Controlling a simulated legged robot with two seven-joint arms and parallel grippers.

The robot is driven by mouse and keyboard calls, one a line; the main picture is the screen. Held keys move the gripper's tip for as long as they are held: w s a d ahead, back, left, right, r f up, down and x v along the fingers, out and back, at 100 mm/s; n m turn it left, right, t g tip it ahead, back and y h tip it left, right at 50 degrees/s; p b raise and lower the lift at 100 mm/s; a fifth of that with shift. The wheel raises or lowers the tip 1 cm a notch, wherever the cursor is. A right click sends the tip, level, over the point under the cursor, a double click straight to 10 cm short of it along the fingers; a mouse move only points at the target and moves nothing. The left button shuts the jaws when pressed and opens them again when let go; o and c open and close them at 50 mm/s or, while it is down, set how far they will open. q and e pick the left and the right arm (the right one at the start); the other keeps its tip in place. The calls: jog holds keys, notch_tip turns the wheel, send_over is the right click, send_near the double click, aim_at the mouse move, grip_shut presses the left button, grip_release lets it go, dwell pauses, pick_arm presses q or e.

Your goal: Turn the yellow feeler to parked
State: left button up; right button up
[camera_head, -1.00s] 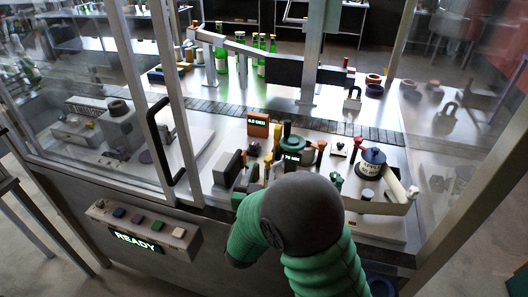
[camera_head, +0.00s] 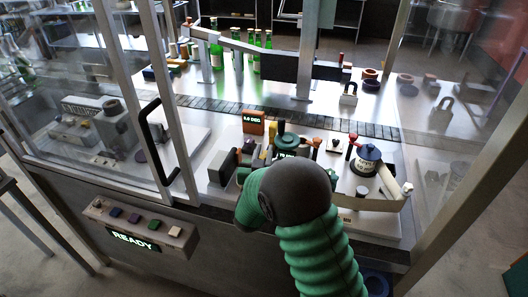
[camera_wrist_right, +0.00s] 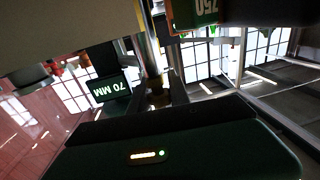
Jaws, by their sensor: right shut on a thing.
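In the right wrist view, my right gripper (camera_wrist_right: 157,97) is shut on a small brass-yellow piece on an upright post, which I take to be the yellow feeler (camera_wrist_right: 157,88). A thin yellow strip shows just above it. In the head view, my green right arm (camera_head: 312,240) reaches over the machine's front deck, and its dark round wrist hides the fingers and what they hold. A small orange display box (camera_head: 253,122) behind it shows a reading that looks like 5.6 DEG. My left gripper is in neither view.
A green-topped round unit (camera_head: 287,141) and a dark-lidded pot (camera_head: 368,158) stand close by. Glass doors and a black door handle (camera_head: 158,145) are at left. A button box (camera_head: 137,230) lit READY is at the front. Green bottles (camera_head: 239,58) stand behind the conveyor.

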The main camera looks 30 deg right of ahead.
jog(key=shift+d, duration=0.1)
grip_shut()
jog(key=shift+m+g+h, duration=0.3)
jog(key=shift+h, duration=0.1)
jog(key=shift+s+m+g+h, duration=0.15)
jog(key=shift+m+g+h, duration=0.35)
jog(key=shift+g, duration=0.1)
jog(key=o, duration=0.6)
grip_release()
jog(key=shift+c, duration=0.2)
jog(key=o, duration=0.4)
jog(key=shift+f, duration=0.1)
jog(key=shift+c, duration=0.2)
